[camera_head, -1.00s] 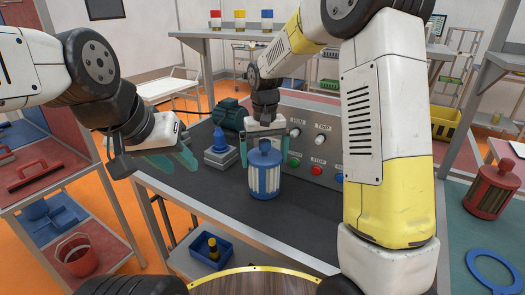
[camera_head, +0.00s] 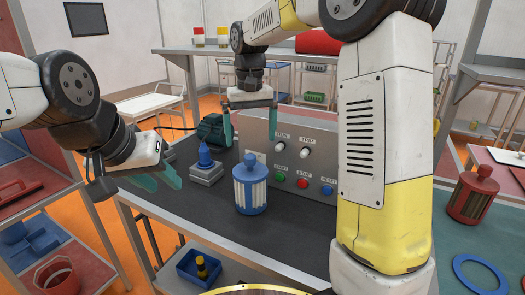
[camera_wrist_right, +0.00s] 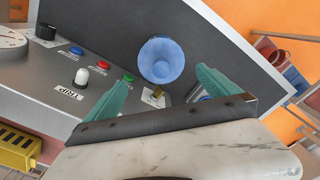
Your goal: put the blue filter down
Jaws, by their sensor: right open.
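The blue filter (camera_head: 250,186), a ribbed cylinder with blue ends and a knob on top, stands upright on the dark bench top (camera_head: 285,222) in front of the control panel. The right wrist view shows its round blue top (camera_wrist_right: 161,60) from above, beyond the fingertips. My right gripper (camera_head: 249,130) hangs above and behind the filter, open and empty, its teal fingers apart and clear of it. It also shows in the right wrist view (camera_wrist_right: 158,90). My left gripper (camera_head: 160,178) is left of the filter, over the bench's left edge, with teal fingers spread and nothing between them.
A control panel (camera_head: 315,160) with buttons stands behind the filter. A blue cone on a grey block (camera_head: 205,163) and a green motor (camera_head: 212,131) are to its left.

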